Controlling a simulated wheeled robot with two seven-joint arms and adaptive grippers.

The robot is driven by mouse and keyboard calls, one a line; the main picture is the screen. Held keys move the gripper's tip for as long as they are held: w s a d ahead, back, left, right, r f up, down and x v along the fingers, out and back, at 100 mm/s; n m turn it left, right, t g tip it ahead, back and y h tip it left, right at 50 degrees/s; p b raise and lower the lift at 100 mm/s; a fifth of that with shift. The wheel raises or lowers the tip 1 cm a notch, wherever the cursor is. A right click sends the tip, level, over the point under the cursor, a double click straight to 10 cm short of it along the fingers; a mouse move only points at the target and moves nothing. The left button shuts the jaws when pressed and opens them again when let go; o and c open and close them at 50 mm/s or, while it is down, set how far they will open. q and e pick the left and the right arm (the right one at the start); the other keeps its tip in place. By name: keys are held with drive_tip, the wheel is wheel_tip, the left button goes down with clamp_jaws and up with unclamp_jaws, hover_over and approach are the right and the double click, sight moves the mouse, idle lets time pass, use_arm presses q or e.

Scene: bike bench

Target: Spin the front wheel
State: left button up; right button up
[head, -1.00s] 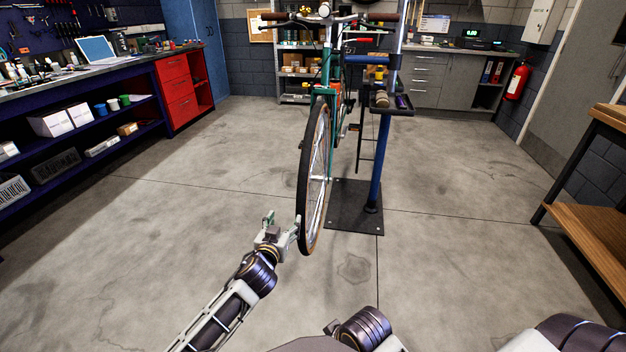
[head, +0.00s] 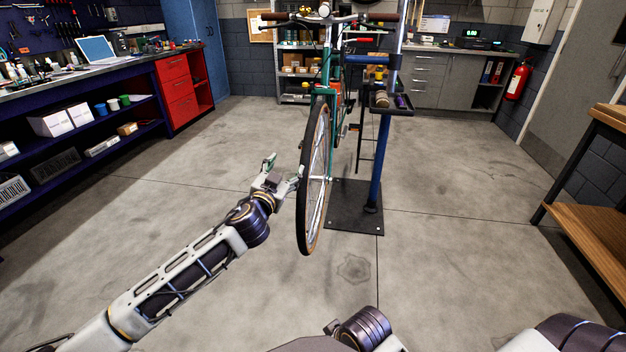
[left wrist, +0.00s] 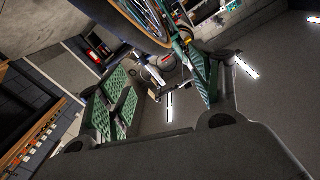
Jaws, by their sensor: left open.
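The front wheel (head: 314,180) of the green bicycle (head: 327,72) hangs upright, nearly edge-on, in the middle of the head view. It has a dark tyre with a tan sidewall and thin spokes. My left gripper (head: 284,167) is open and empty, just left of the wheel at about hub height. Its right finger is very close to the tyre; I cannot tell whether it touches. In the left wrist view, the wheel (left wrist: 153,16) crosses the top edge, beyond the spread green finger pads (left wrist: 160,88). My right gripper is outside both views.
A blue repair stand (head: 379,165) on a dark base plate (head: 352,222) stands right behind the wheel. A workbench with a red drawer cabinet (head: 179,92) lines the left. A wooden-shelved bench (head: 597,240) stands at right. The floor left of the wheel is clear.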

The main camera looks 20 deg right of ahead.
use_arm(q)
wheel_tip(320, 180, down, 7)
drive_tip(key=s+m+g+y, duration=0.1)
drive_tip(key=s+m+y, duration=0.1)
drive_tip(key=m, duration=2.9)
drive_tip(key=shift+s+a+g+y, duration=0.15)
drive_tip(key=shift+s+g+y, duration=0.15)
drive_tip(key=shift+s+g, duration=0.1)
drive_tip(key=shift+r, duration=0.1)
drive_tip(key=shift+w, duration=0.15)
drive_tip(key=x, duration=1.1)
idle(0.7)
